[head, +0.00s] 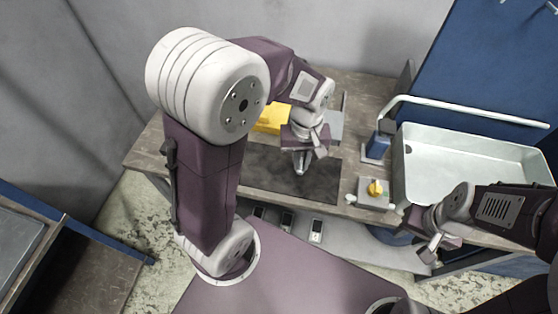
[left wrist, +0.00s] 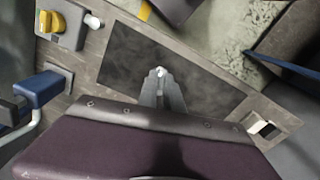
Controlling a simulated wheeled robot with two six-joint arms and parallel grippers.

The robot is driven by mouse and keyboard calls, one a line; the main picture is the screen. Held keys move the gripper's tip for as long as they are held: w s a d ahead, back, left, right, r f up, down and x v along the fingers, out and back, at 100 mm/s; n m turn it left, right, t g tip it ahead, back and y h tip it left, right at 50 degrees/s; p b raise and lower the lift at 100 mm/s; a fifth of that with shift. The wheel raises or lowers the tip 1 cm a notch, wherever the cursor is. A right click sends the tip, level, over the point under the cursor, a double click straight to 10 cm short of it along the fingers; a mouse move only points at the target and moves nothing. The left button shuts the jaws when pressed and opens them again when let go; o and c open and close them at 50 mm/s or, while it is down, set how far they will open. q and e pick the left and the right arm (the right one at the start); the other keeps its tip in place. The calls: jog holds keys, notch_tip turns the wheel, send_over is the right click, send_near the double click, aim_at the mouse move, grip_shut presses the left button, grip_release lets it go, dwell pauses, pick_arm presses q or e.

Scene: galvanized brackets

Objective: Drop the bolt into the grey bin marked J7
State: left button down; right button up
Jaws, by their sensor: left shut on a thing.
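My left gripper (head: 301,168) is over the dark mat on the workbench, pointing down. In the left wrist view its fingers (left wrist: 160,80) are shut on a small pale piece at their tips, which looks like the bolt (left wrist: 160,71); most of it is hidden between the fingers. A grey surface (head: 335,125) shows behind the gripper beside a yellow bin (head: 270,119); I cannot tell whether it is the grey bin, and no J7 mark is readable. My right gripper (head: 432,248) is at the lower right, away from the bench top; its finger gap is unclear.
The dark mat (head: 262,170) looks clear. A grey box with a yellow knob (head: 375,188) and a blue device (head: 380,139) stand to the right. A pale basin (head: 465,160) lies further right. A small white-and-black piece (left wrist: 265,128) shows in the left wrist view.

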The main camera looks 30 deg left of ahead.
pick_arm(q)
jog(key=w+a+f, duration=0.1)
jog(key=a+f, duration=0.1)
jog(key=w+a+f, duration=0.1)
jog(key=a, duration=0.2)
jog(key=w+a+f, duration=0.1)
jog(key=a+f, duration=0.1)
jog(key=a, duration=0.1)
jog(key=shift+w+a+f, duration=0.2)
jog(key=shift+w+f, duration=0.05)
jog(key=shift+f, duration=0.05)
jog(key=shift+a+f, duration=0.2)
jog(key=shift+a, duration=0.25)
jog(key=shift+f, duration=0.2)
notch_tip(320, 180, down, 3)
jog(key=shift+d, duration=0.1)
jog(key=shift+w+f, duration=0.1)
jog(key=shift+f, duration=0.25)
pick_arm(e)
jog(key=shift+w+f, duration=0.15)
jog(key=shift+w, duration=0.05)
